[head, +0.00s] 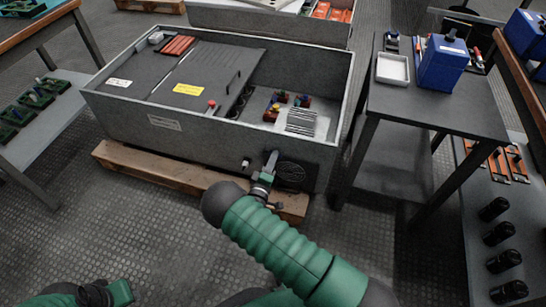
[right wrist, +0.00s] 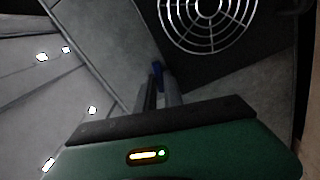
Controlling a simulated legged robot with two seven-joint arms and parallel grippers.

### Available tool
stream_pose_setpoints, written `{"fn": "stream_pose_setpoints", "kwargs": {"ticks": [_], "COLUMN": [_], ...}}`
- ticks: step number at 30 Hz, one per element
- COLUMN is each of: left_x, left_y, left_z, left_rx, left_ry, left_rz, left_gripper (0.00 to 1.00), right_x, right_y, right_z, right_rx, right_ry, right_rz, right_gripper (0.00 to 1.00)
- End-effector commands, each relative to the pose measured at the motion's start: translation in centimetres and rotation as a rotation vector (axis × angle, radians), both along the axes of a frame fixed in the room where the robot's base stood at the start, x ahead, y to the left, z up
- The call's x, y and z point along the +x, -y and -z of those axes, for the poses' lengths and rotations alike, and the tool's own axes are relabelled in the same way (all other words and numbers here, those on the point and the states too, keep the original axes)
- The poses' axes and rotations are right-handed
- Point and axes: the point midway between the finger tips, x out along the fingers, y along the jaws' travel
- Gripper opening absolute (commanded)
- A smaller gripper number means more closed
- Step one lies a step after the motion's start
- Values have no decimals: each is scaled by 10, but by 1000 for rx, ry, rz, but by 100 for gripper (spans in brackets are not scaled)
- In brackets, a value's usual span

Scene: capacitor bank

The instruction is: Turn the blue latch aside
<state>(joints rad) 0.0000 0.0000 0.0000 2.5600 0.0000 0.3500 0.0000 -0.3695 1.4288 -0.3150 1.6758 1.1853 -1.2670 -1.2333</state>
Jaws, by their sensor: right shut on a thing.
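The blue latch (right wrist: 157,68) shows as a small dark blue piece at the fingertips in the right wrist view. My right gripper (right wrist: 160,88) is shut on it; the fingers hide most of the latch. In the head view my right gripper (head: 272,157) reaches the front wall of the grey capacitor bank box (head: 190,138), left of a round grille. The latch cannot be made out there. Part of my left arm with a green end block shows at the bottom left of the head view; its fingers cannot be made out.
The round grille (right wrist: 207,15) is close beside the right fingers. The box stands on a wooden pallet (head: 165,172). A dark table (head: 440,108) with a blue box (head: 443,64) stands to the right. The floor left of my right arm is clear.

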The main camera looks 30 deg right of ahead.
Motion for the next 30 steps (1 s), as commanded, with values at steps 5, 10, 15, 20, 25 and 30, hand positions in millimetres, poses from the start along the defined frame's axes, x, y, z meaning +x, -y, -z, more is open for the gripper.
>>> {"fn": "stream_pose_setpoints", "kwargs": {"ticks": [5,10,15,20,25,30], "left_x": [0,0,0,0,0,0], "left_y": [0,0,0,0,0,0], "left_z": [-4,-6,-7,-7,-7,-7], "left_rx": [0,0,0,0,0,0], "left_ry": [0,0,0,0,0,0], "left_rz": [0,0,0,0,0,0], "left_gripper": [36,36,36,36,36,36], "right_x": [2,2,3,3,3,3], "right_y": [-4,-5,-5,-5,-5,-6], "right_z": [2,3,3,4,4,4], "right_rx": [-76,-129,-161,-172,-174,-174], "right_ry": [-96,-160,-197,-212,-214,-215], "right_rz": [-10,-11,-11,-13,-13,-14], "right_gripper": [0,0,0,0,0,0]}}
